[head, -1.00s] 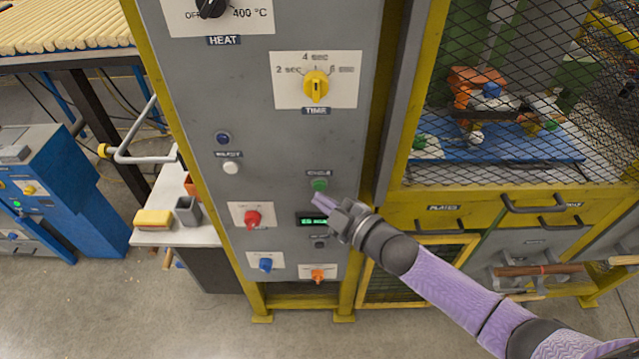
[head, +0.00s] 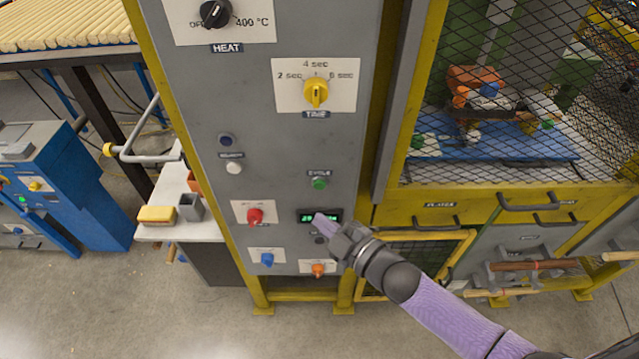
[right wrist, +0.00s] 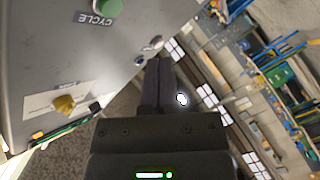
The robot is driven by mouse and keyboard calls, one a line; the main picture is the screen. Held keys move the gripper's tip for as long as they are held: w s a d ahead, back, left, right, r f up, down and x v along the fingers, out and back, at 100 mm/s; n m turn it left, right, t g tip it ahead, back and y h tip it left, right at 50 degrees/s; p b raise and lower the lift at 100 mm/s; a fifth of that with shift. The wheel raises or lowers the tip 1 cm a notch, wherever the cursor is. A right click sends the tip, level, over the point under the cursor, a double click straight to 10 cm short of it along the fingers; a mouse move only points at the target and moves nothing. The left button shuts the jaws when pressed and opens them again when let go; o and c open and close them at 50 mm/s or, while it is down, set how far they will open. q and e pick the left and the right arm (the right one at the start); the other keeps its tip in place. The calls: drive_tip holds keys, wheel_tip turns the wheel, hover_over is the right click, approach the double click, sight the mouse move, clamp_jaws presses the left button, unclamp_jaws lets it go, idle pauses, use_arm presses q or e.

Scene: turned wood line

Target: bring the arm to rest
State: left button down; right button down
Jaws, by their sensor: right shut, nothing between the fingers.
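My right gripper (head: 323,222) is shut and empty, in front of the grey control panel (head: 285,140). Its fingers overlap the lit green display (head: 309,217) and stand below the green CYCLE button (head: 319,183). In the right wrist view the closed fingers (right wrist: 155,82) point past the panel's edge, with the green button (right wrist: 108,6) at the top left; they look apart from the panel. My right arm comes in from the lower right. My left gripper is not in view.
Drawer handles (head: 531,205) stick out at right. Open floor (head: 200,320) lies in front.

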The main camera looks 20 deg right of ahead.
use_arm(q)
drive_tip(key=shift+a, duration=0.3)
